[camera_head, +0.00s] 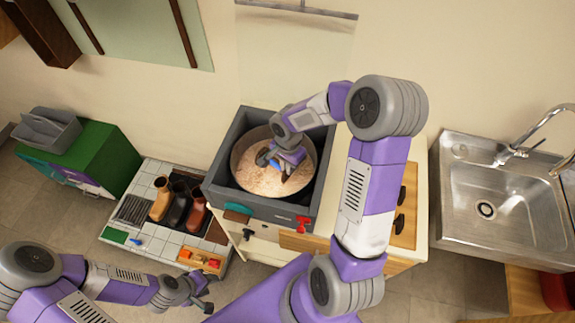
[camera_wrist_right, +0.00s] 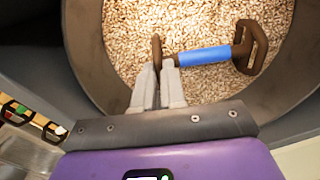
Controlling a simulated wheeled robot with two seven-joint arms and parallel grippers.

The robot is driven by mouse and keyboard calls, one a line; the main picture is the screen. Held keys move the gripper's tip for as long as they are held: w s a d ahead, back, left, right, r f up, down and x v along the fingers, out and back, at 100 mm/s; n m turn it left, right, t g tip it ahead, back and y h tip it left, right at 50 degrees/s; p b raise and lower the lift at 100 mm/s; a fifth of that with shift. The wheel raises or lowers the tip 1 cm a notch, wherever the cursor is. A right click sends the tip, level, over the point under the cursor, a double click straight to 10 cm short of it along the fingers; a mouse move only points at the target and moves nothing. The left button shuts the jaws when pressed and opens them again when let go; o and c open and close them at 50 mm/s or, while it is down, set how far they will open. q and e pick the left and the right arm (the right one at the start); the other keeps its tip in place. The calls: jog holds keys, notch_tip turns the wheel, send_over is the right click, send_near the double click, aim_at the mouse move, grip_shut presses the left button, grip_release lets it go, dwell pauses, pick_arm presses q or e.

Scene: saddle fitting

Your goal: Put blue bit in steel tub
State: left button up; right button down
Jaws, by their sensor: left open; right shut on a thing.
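The blue bit (camera_wrist_right: 203,55) has a blue bar with a brown cheek piece at each end. My right gripper (camera_wrist_right: 158,68) is shut on its left end. The bit is over the pale pellets inside the round steel tub (camera_wrist_right: 87,50); whether it touches them I cannot tell. In the head view the tub (camera_head: 238,158) sits in a dark grey square housing. There my right gripper (camera_head: 272,160) reaches down inside the tub rim, with a bit of blue (camera_head: 275,164) showing. My left gripper (camera_head: 205,294) is open and empty at the lower left, away from the tub.
A tiled bench with boots (camera_head: 178,208) and a small tray (camera_head: 200,260) stands left of the tub. A green cabinet (camera_head: 112,160) with a grey caddy (camera_head: 48,128) is farther left. A steel sink (camera_head: 475,185) is at the right. Red clamp-like part (camera_head: 303,223) is on the housing's front.

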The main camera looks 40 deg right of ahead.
jog(key=shift+f, duration=0.1)
jog(key=c, duration=1.2)
grip_release()
jog(key=shift+r, duration=0.5)
notch_tip(320, 180, up, 11)
jog(key=p, duration=0.1)
jog(key=shift+r, duration=0.2)
